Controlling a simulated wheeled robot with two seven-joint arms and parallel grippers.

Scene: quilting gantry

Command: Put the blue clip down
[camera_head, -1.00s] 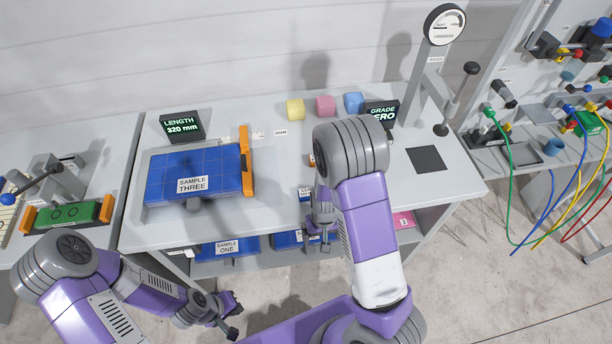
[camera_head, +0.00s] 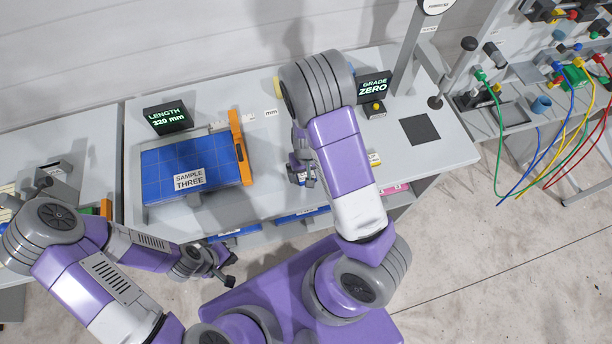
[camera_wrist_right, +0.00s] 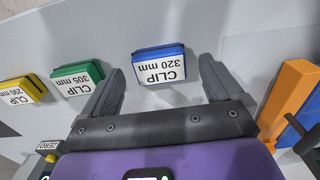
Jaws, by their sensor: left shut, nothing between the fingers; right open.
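There is a visible gap between the clip and each finger. In the head view the right gripper (camera_head: 303,178) is over the bench's front part and largely hides the clip. My left gripper (camera_head: 228,274) is shut and empty, in front of the bench at lower left.
A green clip (camera_wrist_right: 78,78) and a yellow clip (camera_wrist_right: 22,92) lie beside the blue one. The SAMPLE THREE block (camera_head: 190,160) with its orange bar (camera_head: 240,148) is left of the right gripper.

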